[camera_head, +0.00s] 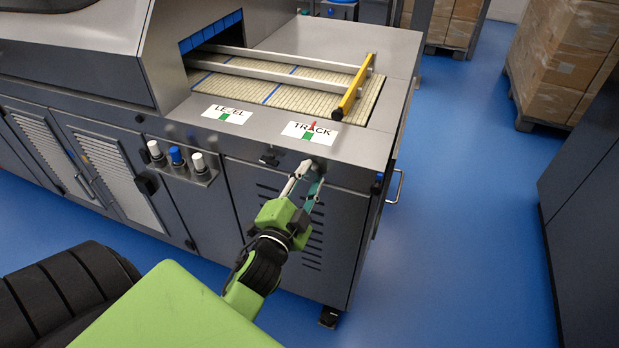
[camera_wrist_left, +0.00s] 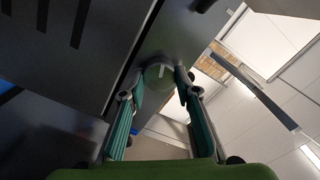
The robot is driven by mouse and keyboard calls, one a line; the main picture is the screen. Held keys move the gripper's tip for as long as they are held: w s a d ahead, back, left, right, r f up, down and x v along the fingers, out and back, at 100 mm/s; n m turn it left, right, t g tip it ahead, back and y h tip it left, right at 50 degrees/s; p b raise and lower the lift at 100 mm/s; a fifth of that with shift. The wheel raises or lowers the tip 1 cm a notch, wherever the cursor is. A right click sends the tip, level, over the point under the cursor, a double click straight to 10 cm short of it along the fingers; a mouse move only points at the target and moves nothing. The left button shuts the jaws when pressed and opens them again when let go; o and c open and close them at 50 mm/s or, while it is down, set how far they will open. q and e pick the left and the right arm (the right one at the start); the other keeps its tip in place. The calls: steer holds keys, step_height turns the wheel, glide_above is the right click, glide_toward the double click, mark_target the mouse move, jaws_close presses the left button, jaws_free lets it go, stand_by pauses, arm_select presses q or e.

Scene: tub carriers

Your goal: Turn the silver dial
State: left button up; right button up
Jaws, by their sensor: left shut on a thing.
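The silver dial (camera_wrist_left: 157,74) shows in the left wrist view as a round grey knob with a pale mark, on the machine's grey front panel. My left gripper (camera_wrist_left: 160,80) has one finger on each side of it and is shut on it. In the head view the left gripper (camera_head: 308,178) reaches up to the panel just below the TRACK label (camera_head: 310,132), and its fingers mostly hide the dial. The label has a green patch, and a red pointer stands at its upper edge. My right gripper is not in view.
A LEVEL label (camera_head: 229,113) with a green patch and a dark knob (camera_head: 269,157) are left of the gripper. White and blue buttons (camera_head: 176,156) sit farther left. A conveyor with a yellow bar (camera_head: 352,90) is above. Blue floor (camera_head: 460,200) is clear to the right.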

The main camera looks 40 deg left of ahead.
arm_select(q)
steer(key=o, duration=1.1)
steer(key=shift+v, duration=3.75)
steer(key=shift+a+f, duration=0.1)
